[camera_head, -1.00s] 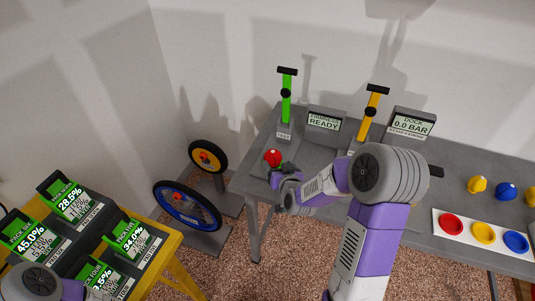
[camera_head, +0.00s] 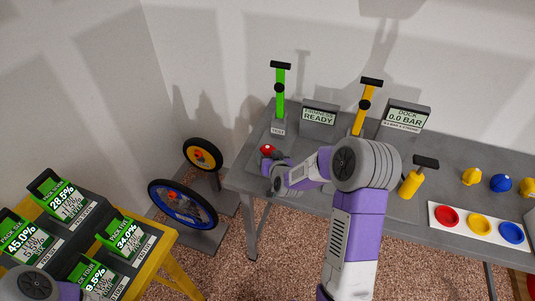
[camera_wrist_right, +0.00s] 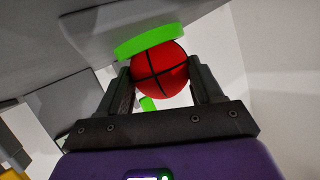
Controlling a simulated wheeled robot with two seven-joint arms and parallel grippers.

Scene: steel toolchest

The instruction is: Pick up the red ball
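The red ball (camera_head: 267,150) is at the left end of the grey table. In the wrist view the red ball (camera_wrist_right: 160,75), marked with dark lines, sits between the two fingers of my right gripper (camera_wrist_right: 160,80). A green disc (camera_wrist_right: 150,42) is right beside the ball there. The finger gap is about as wide as the ball, but whether the fingers press on it is unclear. In the head view my right gripper (camera_head: 272,162) is at the ball, its fingers mostly hidden. My left gripper is out of view; only part of my left arm shows at lower left.
A green pump (camera_head: 280,95) and display boxes (camera_head: 318,118) stand behind the ball. A yellow-handled tool (camera_head: 411,183) stands to the right. Wheels (camera_head: 184,205) stand left of the table.

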